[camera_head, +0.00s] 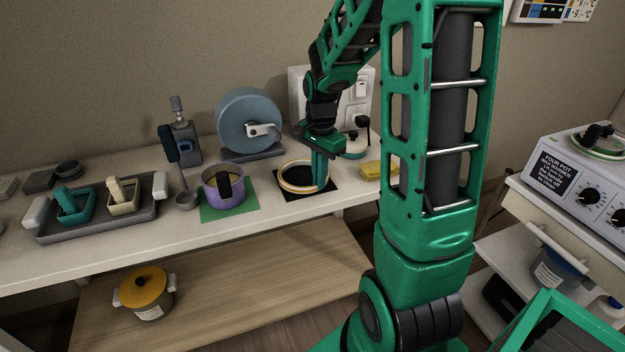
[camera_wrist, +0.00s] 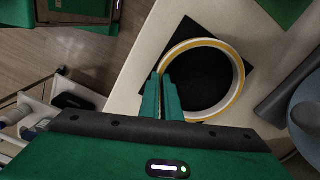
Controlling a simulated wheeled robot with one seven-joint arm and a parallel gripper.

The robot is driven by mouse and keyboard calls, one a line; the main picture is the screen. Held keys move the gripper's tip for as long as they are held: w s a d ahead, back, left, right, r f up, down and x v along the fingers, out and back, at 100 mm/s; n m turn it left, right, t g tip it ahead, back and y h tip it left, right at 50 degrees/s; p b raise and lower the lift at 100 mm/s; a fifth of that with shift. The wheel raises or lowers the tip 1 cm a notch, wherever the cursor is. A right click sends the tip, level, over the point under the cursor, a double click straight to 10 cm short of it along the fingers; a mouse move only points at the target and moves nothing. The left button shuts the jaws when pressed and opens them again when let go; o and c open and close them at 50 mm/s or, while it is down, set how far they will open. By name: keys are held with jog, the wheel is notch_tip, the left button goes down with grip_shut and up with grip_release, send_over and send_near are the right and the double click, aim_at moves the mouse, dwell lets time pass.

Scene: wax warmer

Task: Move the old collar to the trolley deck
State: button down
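The collar, a white ring with a yellow-gold band (camera_head: 283,185), lies over the black square mat (camera_head: 291,200) on the bench. In the wrist view the ring (camera_wrist: 236,88) shows nearly whole over the mat (camera_wrist: 186,35). My gripper (camera_head: 319,184) points down at the ring's right side in the head view. In the wrist view its two teal fingers (camera_wrist: 161,80) straddle the ring's rim, one outside and one inside, close together with the rim between them. The ring looks level; I see no clear lift. The trolley (camera_head: 514,192) stands at the right, its upper deck partly covered by a white machine.
A purple pot (camera_head: 222,188) on a green mat stands left of the ring. A blue wheel (camera_head: 249,112) is behind, and a yellow block (camera_head: 377,170) lies to the right. A green open-topped box (camera_head: 548,305) is at the lower right. Floor shows between bench and trolley.

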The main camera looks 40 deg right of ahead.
jog(key=shift+r, duration=0.5)
notch_tip(320, 180, up, 3)
jog(key=shift+a, duration=0.1)
jog(key=s+a+r, duration=0.6)
jog(key=a, duration=0.3)
jog(key=shift+s+a+r, duration=0.15)
jog(key=shift+a+r, duration=0.1)
jog(key=shift+a, duration=0.1)
jog(key=shift+s, duration=0.1)
